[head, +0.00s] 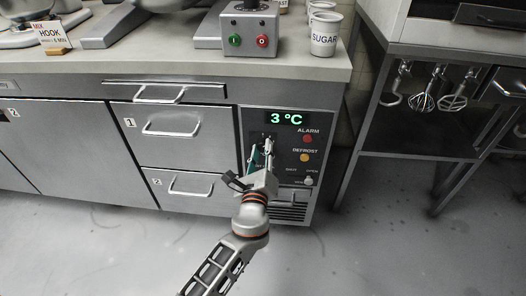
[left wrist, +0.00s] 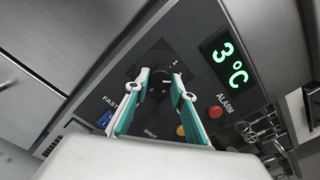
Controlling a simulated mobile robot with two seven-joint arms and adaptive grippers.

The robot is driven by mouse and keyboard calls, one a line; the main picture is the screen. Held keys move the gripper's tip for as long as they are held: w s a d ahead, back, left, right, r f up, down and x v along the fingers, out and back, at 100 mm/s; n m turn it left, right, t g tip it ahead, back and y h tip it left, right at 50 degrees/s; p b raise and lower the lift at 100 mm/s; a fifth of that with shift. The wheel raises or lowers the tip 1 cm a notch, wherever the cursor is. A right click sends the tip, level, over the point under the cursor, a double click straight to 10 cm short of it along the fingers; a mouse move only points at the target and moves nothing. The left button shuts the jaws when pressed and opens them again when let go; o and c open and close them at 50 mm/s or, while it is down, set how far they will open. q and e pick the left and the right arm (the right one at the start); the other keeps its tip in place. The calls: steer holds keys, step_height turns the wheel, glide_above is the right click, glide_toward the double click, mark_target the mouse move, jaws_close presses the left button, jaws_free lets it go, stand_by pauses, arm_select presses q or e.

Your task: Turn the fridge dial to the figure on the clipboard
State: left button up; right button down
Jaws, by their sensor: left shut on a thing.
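The fridge dial (left wrist: 158,84) is a dark round knob on the black control panel (left wrist: 190,55). In the left wrist view it sits between the two fingertips of my left gripper (left wrist: 160,79), which is shut on it. In the head view my left gripper (head: 266,147) reaches up to the panel and mostly hides the dial. The green display (head: 286,118) above it reads 3 °C; it also shows in the left wrist view (left wrist: 229,62). No clipboard is visible in either view. My right gripper is not in view.
A red ALARM light (head: 307,139) and a yellow DEFROST light (head: 304,157) lie close right of the gripper. Drawer handles (head: 171,126) stick out to the left. The floor in front is clear.

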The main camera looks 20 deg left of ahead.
mark_target(264, 116)
arm_select(q)
steer(key=shift+f+n, duration=0.1)
steer(key=shift+n, duration=0.3)
steer(key=o, duration=1.1)
step_height(264, 116, up, 10)
steer(key=shift+r, duration=0.1)
